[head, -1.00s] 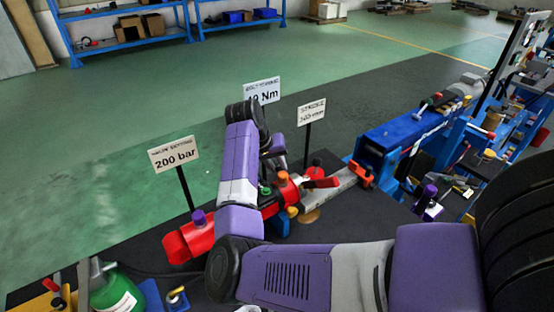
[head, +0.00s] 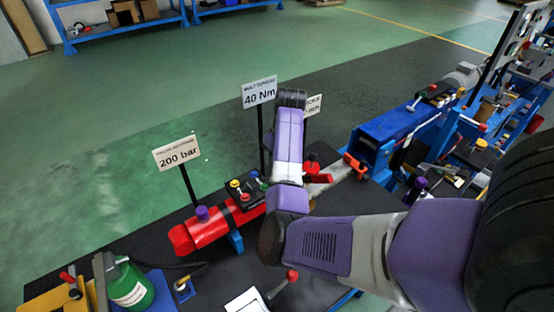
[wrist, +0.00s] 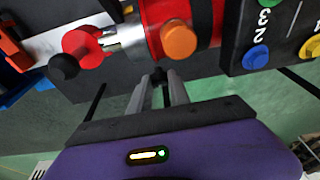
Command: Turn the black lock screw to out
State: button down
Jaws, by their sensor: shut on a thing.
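In the wrist view my gripper (wrist: 160,82) reaches up from the bottom, its two grey fingers close together. A small black piece, which looks like the black lock screw (wrist: 158,74), is between the fingertips, just below the red cylinder (wrist: 155,30). The fingers hide most of it, so I cannot tell how far it is turned. An orange knob (wrist: 179,41) is on the cylinder, just above and right of the fingertips. In the head view the red cylinder (head: 208,232) lies left of my arm, which hides my gripper there.
A black block (wrist: 238,60) with numbered coloured knobs is right of the fingertips. A red fitting (wrist: 84,44) with a black ball (wrist: 63,67) is at left. Signs on posts, including "200 bar" (head: 177,153), stand behind the cylinder. A green bottle (head: 132,287) is at front left.

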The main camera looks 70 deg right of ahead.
jog(key=shift+w+r, duration=0.1)
dwell(0.4)
jog(key=c, duration=1.2)
grip_release()
jog(key=v, duration=0.7)
jog(key=shift+r+b, duration=0.3)
jog(key=shift+d, duration=0.15)
